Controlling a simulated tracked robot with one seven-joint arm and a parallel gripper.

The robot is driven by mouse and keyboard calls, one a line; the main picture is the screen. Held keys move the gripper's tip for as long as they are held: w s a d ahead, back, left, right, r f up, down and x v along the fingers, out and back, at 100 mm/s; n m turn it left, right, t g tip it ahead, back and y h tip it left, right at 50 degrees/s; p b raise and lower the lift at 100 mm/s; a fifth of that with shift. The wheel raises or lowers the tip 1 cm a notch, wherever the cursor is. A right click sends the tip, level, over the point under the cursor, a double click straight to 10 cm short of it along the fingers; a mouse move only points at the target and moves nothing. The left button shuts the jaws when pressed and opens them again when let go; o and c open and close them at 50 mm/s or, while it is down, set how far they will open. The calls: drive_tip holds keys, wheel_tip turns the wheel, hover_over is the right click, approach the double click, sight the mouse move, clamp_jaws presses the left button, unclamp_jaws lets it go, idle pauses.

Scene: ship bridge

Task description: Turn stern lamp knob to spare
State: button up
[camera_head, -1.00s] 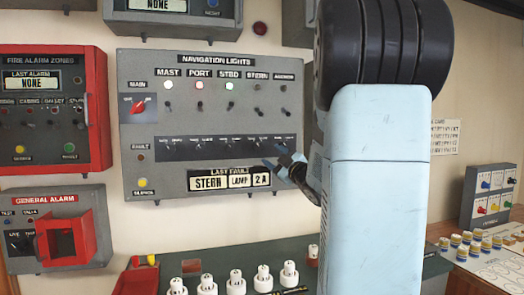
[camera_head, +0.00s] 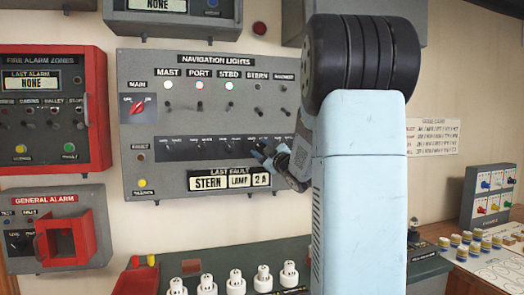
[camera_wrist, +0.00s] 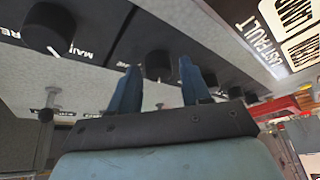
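The navigation lights panel (camera_head: 155,65) hangs on the wall, with a dark strip (camera_head: 180,148) of small lamp knobs low on it. My gripper (camera_head: 262,150) is at this strip, below the STERN column, and partly covers the knobs there. In the wrist view my gripper (camera_wrist: 160,82) has its two blue fingers apart, one on each side of a round black knob (camera_wrist: 157,63). I see a gap beside the knob; contact cannot be told. The knob's pointer setting is not readable. The stern indicator (camera_head: 257,87) is unlit.
A second black knob (camera_wrist: 48,30) with a white pointer mark is to the left in the wrist view. The last fault plates (camera_head: 208,182) sit just below the strip. The red alarm box (camera_head: 68,238) juts out at the left. White plugs (camera_head: 235,282) stand on the desk below.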

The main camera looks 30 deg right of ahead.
drive_tip(key=c, duration=0.8)
drive_tip(key=shift+f, duration=0.1)
drive_tip(key=m+t+h, duration=0.1)
drive_tip(key=m, duration=0.2)
drive_tip(key=shift+a+f+m, duration=0.1)
drive_tip(key=shift+a+m, duration=0.05)
drive_tip(key=shift+m, duration=0.25)
drive_tip(key=m+h, duration=0.2)
drive_tip(key=m, duration=0.1)
drive_tip(key=m+t+h, duration=0.1)
drive_tip(key=m+h, duration=0.1)
drive_tip(key=m, duration=0.1)
drive_tip(key=shift+a+m, duration=0.15)
drive_tip(key=shift+m, duration=0.15)
drive_tip(key=m+h, duration=0.3)
drive_tip(key=m, duration=0.2)
drive_tip(key=shift+a, duration=0.15)
drive_tip(key=shift+m+g+h, duration=0.7)
drive_tip(key=shift+m+h, duration=0.7)
drive_tip(key=shift+m, duration=1.3)
